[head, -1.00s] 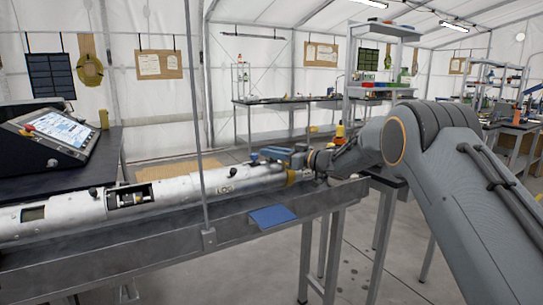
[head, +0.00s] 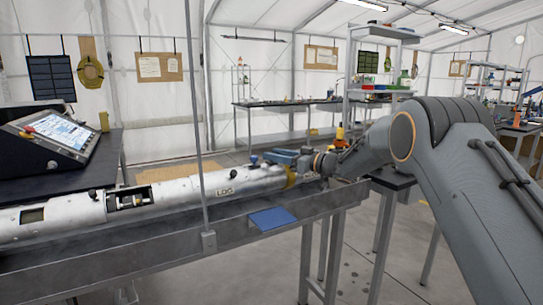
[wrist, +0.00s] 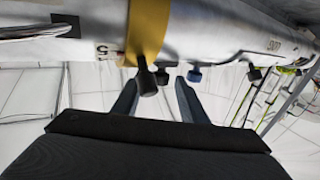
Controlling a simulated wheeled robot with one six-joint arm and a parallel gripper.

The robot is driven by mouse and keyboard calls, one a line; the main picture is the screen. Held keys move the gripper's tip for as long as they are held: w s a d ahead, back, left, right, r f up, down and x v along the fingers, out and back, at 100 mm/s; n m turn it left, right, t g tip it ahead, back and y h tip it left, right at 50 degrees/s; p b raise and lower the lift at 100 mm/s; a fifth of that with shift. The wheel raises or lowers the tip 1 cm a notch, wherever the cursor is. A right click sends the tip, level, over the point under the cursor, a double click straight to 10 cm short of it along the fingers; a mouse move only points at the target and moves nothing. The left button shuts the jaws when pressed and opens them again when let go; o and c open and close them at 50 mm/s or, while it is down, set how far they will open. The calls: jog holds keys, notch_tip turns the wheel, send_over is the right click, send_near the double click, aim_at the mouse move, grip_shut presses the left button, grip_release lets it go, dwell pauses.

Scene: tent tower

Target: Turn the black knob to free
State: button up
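A long silver cylinder (head: 180,191) lies along the metal bench, with a yellow band (head: 290,177) near its right end. In the wrist view the cylinder crosses the top. In the head view my gripper (head: 287,157) is above the banded end.
A blue cloth or pad (head: 273,218) lies on the bench's front rail (head: 150,250). A thin vertical post (head: 202,130) stands in front of the cylinder. A console with a screen (head: 52,135) is on a dark table at left.

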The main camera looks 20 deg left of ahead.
jog(key=v, duration=0.6)
jog(key=a+r+m+t+p, duration=0.1)
jog(key=a+r+t+p, duration=0.1)
jog(key=s+a+r+m+t+p, duration=0.1)
jog(key=a+r+m+t+p, duration=0.1)
jog(key=t, duration=0.1)
jog(key=shift+s+a, duration=0.1)
jog(key=shift+a, duration=0.25)
jog(key=shift+s+a+r+m+t+h+p, duration=0.1)
jog(key=shift+s+a+m+t+h+p, duration=0.1)
jog(key=shift+m+t+h+p, duration=0.7)
jog(key=shift+s+f+m+t+h+p, duration=0.15)
jog(key=shift+m+t+h, duration=0.15)
jog(key=shift+t, duration=0.25)
jog(key=shift+s+f+m+t+h+p, duration=0.15)
jog(key=shift+m+t+h, duration=0.15)
jog(key=shift+t, duration=0.25)
notch_tip(320, 180, down, 3)
jog(key=s+d+m+t+h+p, duration=0.1)
jog(key=s+m+t+h+p, duration=0.15)
jog(key=h, duration=0.25)
jog(key=shift+m+g, duration=0.25)
jog(key=shift+d+f+p+x, duration=0.15)
jog(key=shift+p+x, duration=0.3)
jog(key=shift+x, duration=1.45)
jog(key=shift+d+f+p+x, duration=0.15)
jog(key=shift+p+x, duration=0.3)
jog(key=shift+x, duration=1.4)
jog(key=shift+w+a, duration=0.1)
jog(key=shift+w, duration=0.05)
